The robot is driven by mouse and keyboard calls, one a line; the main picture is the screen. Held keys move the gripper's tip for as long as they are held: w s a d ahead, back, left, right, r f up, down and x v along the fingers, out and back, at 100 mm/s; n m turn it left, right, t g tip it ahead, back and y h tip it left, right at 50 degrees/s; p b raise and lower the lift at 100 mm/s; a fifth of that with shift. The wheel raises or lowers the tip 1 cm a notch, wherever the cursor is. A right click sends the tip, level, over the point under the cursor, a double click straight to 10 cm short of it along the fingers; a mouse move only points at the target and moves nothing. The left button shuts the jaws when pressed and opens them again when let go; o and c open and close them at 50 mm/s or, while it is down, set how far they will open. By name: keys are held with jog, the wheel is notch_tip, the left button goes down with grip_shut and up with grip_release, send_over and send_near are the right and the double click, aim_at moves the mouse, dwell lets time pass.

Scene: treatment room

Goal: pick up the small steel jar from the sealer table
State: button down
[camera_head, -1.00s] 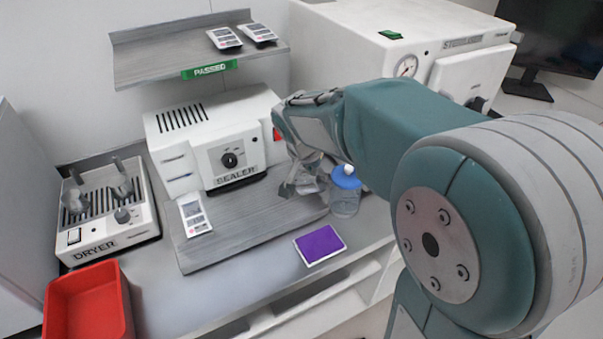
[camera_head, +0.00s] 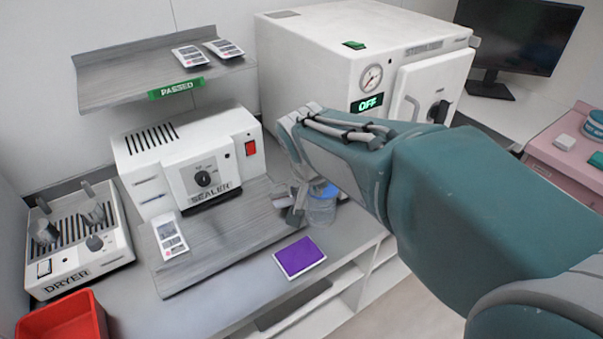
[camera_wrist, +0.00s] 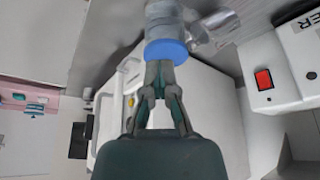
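My gripper (camera_wrist: 160,72) points down over the sealer table (camera_head: 205,250), at its right end. In the wrist view its two fingers come together at the tips and look shut, with nothing seen between them. The tips overlap the edge of a blue lid on a clear bottle (camera_wrist: 163,18); contact cannot be told. In the head view this bottle (camera_head: 322,211) stands just right of the fingers (camera_head: 297,212). A shiny metallic shape (camera_wrist: 220,24) beside the bottle may be the small steel jar. In the head view my gripper and wrist largely hide that spot.
The white sealer (camera_head: 190,165) stands behind the board, with a printed card (camera_head: 170,235) before it. A purple pad (camera_head: 300,257) lies near the front edge. The steriliser (camera_head: 330,60) stands behind my arm. The dryer (camera_head: 75,240) and red bin (camera_head: 65,318) are left.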

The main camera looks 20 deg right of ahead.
jog(key=shift+c, duration=1.4)
grip_release()
